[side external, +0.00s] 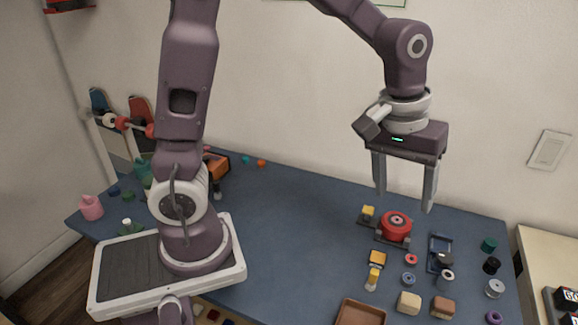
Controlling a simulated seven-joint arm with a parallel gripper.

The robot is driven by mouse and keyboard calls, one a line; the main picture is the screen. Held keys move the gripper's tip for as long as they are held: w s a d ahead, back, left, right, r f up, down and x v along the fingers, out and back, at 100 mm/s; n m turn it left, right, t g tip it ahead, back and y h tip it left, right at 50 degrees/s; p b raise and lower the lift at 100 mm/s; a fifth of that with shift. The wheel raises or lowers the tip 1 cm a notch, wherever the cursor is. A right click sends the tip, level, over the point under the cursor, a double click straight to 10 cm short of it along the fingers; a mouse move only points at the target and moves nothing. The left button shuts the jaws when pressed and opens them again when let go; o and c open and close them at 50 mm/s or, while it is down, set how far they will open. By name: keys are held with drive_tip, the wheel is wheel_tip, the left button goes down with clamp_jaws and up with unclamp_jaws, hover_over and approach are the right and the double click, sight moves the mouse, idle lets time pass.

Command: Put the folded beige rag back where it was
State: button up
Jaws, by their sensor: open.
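My gripper (404,200) is open and empty, pointing down above the right part of the blue table. A small beige, block-like item (408,303) lies near the table's front edge at right; it may be the folded beige rag, but it is too small to be sure. A brown block-like item (443,307) lies just right of it. My gripper is well above and behind both. No mark of the rag's former place can be made out.
A red round part on a dark base (396,226) is below my gripper. A brown tray (361,312) is at the front, left of the beige item. Several small spools and a blue frame (439,247) stand at right. The blue table's middle (290,235) is clear.

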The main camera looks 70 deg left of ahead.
drive_tip(key=s+a+r+m+t, duration=0.1)
drive_tip(key=s+a+r+m, duration=0.1)
drive_tip(key=s, duration=0.7)
drive_tip(key=s+a+r+m+t, duration=0.2)
drive_tip(key=s+a+r+m, duration=0.1)
drive_tip(key=s, duration=0.7)
drive_tip(key=shift+s+a+r+y, duration=0.25)
drive_tip(key=shift+r+y, duration=0.15)
drive_tip(key=shift+r, duration=0.25)
